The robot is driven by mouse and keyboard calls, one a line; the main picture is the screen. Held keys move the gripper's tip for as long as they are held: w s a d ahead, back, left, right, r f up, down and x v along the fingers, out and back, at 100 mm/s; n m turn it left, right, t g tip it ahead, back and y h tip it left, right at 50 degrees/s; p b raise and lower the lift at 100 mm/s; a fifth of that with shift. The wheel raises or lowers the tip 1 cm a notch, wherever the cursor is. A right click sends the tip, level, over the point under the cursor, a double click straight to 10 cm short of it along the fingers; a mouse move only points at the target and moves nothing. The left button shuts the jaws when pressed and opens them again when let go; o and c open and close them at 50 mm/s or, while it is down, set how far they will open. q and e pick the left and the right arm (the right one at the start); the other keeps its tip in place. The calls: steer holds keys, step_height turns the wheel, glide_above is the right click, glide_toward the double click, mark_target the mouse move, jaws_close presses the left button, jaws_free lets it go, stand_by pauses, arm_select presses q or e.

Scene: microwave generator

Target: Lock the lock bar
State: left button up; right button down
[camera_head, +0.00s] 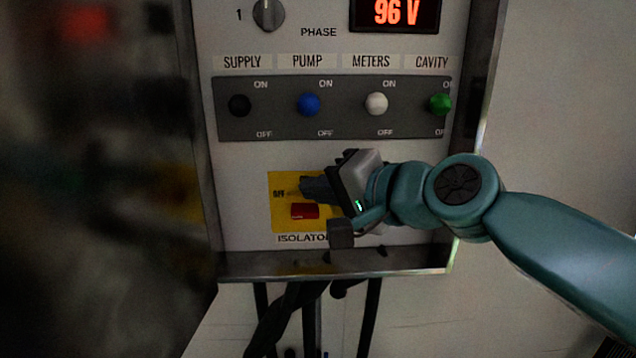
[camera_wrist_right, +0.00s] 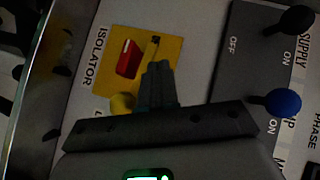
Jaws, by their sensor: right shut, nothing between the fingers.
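The isolator's yellow plate (camera_head: 281,219) is low on the panel, with OFF printed at its left. A red block (camera_head: 304,211) sits on the plate and may be the lock bar; I cannot tell for sure. In the right wrist view the red block (camera_wrist_right: 128,58) lies left of a dark, yellow-marked piece (camera_wrist_right: 153,46). My right gripper (camera_head: 306,188) is shut and empty, its tips just above the red block in the head view. I cannot tell whether they touch the plate. The gripper hides the plate's right part. My left gripper is not in view.
A grey strip (camera_head: 340,126) above holds black, blue, white and green toggle knobs. A display (camera_head: 395,12) reads 96 V beside a grey dial (camera_head: 269,13). The cabinet's metal bottom edge (camera_head: 330,268) is below, with dark cables (camera_head: 311,320) hanging under it. A blurred dark unit fills the left.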

steer(key=b+v, duration=0.3)
steer(key=v, duration=1.3)
steer(key=shift+d+b, duration=0.15)
steer(key=shift+b, duration=0.25)
steer(key=shift+r, duration=0.1)
steer(key=shift+s, duration=0.2)
